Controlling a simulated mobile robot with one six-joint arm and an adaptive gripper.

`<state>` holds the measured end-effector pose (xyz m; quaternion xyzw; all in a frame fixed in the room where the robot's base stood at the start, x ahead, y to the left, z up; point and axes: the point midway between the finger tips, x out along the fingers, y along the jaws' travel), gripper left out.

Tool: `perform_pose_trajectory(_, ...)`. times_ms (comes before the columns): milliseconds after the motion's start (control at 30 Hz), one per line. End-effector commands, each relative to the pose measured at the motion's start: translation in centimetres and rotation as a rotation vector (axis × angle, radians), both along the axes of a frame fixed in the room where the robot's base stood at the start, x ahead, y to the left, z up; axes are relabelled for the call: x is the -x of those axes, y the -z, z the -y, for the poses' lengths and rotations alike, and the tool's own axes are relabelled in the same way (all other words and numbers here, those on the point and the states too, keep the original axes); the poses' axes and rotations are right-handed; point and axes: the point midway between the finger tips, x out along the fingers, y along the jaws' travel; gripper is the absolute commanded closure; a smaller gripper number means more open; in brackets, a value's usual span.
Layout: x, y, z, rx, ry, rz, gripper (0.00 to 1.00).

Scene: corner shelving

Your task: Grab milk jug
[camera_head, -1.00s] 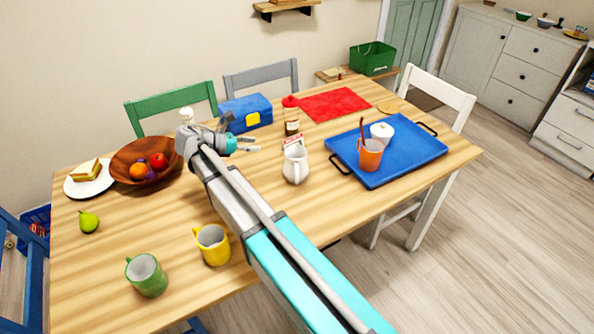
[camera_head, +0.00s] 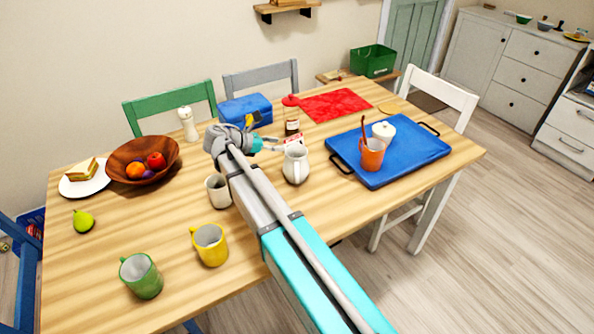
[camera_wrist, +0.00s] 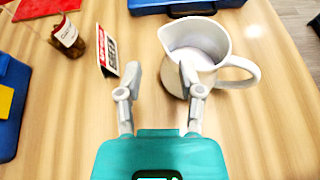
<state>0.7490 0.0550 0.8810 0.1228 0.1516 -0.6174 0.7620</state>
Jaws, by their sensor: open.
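The white milk jug (camera_head: 296,166) stands upright on the wooden table, left of the blue tray. In the wrist view the jug (camera_wrist: 196,48) is just ahead of the fingertips, slightly right of centre, with its handle on the right. My gripper (camera_wrist: 160,78) is open and empty; its right finger overlaps the jug's near side in the picture, and I cannot tell if they touch. In the head view my gripper (camera_head: 280,143) is just left of and behind the jug, partly hidden by the arm.
A small red-and-white card (camera_wrist: 107,50) and a brown jar with red lid (camera_head: 291,118) stand close to the jug. The blue tray (camera_head: 400,165) holds an orange mug and a white bowl. A blue box (camera_head: 240,106) is behind. A white mug (camera_head: 218,191) stands left of my arm.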

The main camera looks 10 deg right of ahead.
Motion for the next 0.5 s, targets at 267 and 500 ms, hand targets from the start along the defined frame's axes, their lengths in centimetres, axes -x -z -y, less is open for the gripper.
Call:
perform_pose_trajectory(267, 0.0, 0.1, 0.2, 0.000, 0.001, 0.000, 0.51)
perform_pose_trajectory(500, -0.4, 1.1, 2.1, 0.000, 0.001, 0.001, 0.51)
